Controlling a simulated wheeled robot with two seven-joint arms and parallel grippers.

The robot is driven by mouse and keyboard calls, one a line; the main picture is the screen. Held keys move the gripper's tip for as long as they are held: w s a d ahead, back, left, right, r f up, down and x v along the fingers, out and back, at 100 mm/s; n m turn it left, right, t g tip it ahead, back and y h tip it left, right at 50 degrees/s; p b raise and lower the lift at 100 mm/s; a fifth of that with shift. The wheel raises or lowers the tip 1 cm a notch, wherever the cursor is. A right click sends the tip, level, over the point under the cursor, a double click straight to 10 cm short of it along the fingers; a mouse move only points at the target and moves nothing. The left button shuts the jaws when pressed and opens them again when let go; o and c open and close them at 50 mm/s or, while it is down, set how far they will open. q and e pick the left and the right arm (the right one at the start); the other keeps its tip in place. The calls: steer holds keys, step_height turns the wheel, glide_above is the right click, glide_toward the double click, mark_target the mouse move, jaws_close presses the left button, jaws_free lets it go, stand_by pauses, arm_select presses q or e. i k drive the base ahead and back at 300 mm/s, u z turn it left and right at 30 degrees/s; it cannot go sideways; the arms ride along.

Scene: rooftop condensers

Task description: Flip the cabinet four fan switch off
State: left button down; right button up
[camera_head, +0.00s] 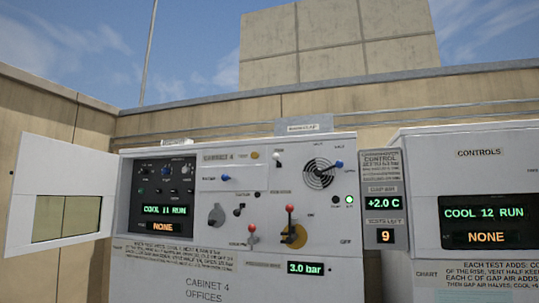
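Cabinet 4 (205,284), labelled "CABINET 4 OFFICES", stands in the middle of the head view with its control face towards me. A large red-tipped lever (290,210) points up above a round yellow plate (293,236), with a faint "OFF" mark to its lower right. A smaller red-tipped lever (251,237) is to its left, also upright. A small black switch (239,209) and a grey knob (216,215) sit further left. The labels are too small to tell which control is the fan switch. Neither gripper is in view.
The cabinet's door (60,150) is swung open to the left. Its dark display (163,212) reads "COOL 11 RUN" and "NONE". A round vent dial (319,174) is upper right. A gauge column (385,202) and a second control cabinet (480,170) stand to the right.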

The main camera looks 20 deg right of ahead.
mark_target(275, 157)
steer(key=i, duration=0.6)
steer(key=z, duration=1.7)
